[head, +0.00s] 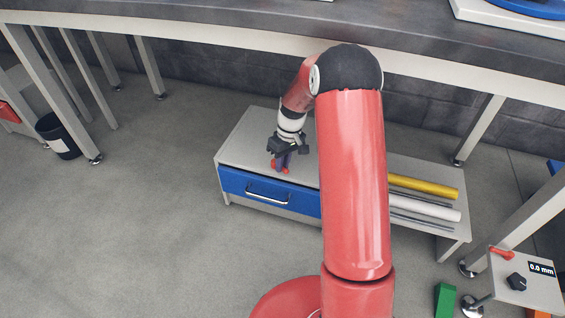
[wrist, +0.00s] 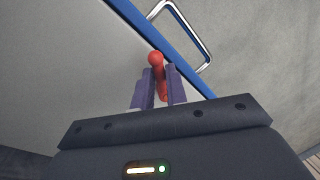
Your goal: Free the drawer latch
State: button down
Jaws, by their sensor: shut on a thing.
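A low grey cabinet (head: 248,146) stands on the floor under the bench. Its blue drawer (head: 234,183) has a metal bar handle (head: 267,195) and appears shut. A red latch lever with a round knob (wrist: 155,58) sits at the cabinet's top front edge, above the drawer; it also shows small in the head view (head: 286,171). My gripper (head: 283,163) points down over this edge. In the wrist view, the purple fingers (wrist: 160,84) are shut on the red latch, one on each side. The knob sticks out past the fingertips toward the drawer. The latch's base is partly hidden.
Yellow and white rolls (head: 424,187) lie on the cabinet's right part. A small stand with a black knob and a "0.0 mm" display (head: 541,268) is at the lower right, near a green block (head: 444,300). A black bin (head: 57,136) stands left. The floor before the drawer is clear.

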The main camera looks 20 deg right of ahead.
aim_at(274, 165)
jog(key=c, duration=1.4)
grip_release()
jog(key=m, duration=0.2)
jog(key=a+m, duration=0.1)
jog(key=shift+s+a+m+t+b, duration=0.1)
jog(key=shift+s+m+t+b, duration=0.15)
jog(key=shift+m+t+b, duration=0.1)
jog(key=m, duration=0.1)
jog(key=a+m+p, duration=0.1)
jog(key=m, duration=0.1)
jog(key=m+t, duration=0.1)
jog(key=m, duration=0.1)
jog(key=shift+a+r, duration=0.2)
jog(key=shift+a, duration=0.2)
jog(key=s+r+p, duration=0.1)
jog(key=s+r, duration=0.3)
jog(key=r, duration=0.4)
jog(key=s+a+r+t+p, duration=0.1)
jog(key=s+r, duration=0.4)
jog(key=r, duration=0.4)
jog(key=s+r+t+p, duration=0.1)
jog(key=s+r, duration=0.4)
jog(key=r, duration=0.4)
jog(key=shift+a+r+n+h+p, duration=0.15)
jog(key=shift+n+h+p, duration=0.15)
jog(key=shift+n+h, duration=0.1)
